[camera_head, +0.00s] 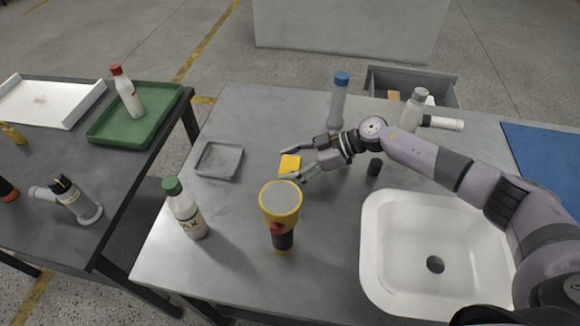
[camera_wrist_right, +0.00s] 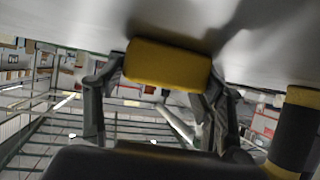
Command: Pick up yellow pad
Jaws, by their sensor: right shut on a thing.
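The yellow pad (camera_head: 290,163) is a small flat block at the middle of the grey metal table. My right gripper (camera_head: 290,164) reaches in from the right, with one finger on each side of the pad. In the right wrist view the yellow pad (camera_wrist_right: 168,65) sits between the fingertips of my right gripper (camera_wrist_right: 165,80), which is shut on it. The pad is at or very close to the tabletop; I cannot tell if it touches. My left gripper is not in view.
A yellow flashlight (camera_head: 281,210) stands just in front of the gripper. A green-capped bottle (camera_head: 186,210) and a grey tray (camera_head: 219,160) are to the left. A blue-capped bottle (camera_head: 338,102) stands behind. A white basin (camera_head: 400,282) is at the right front.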

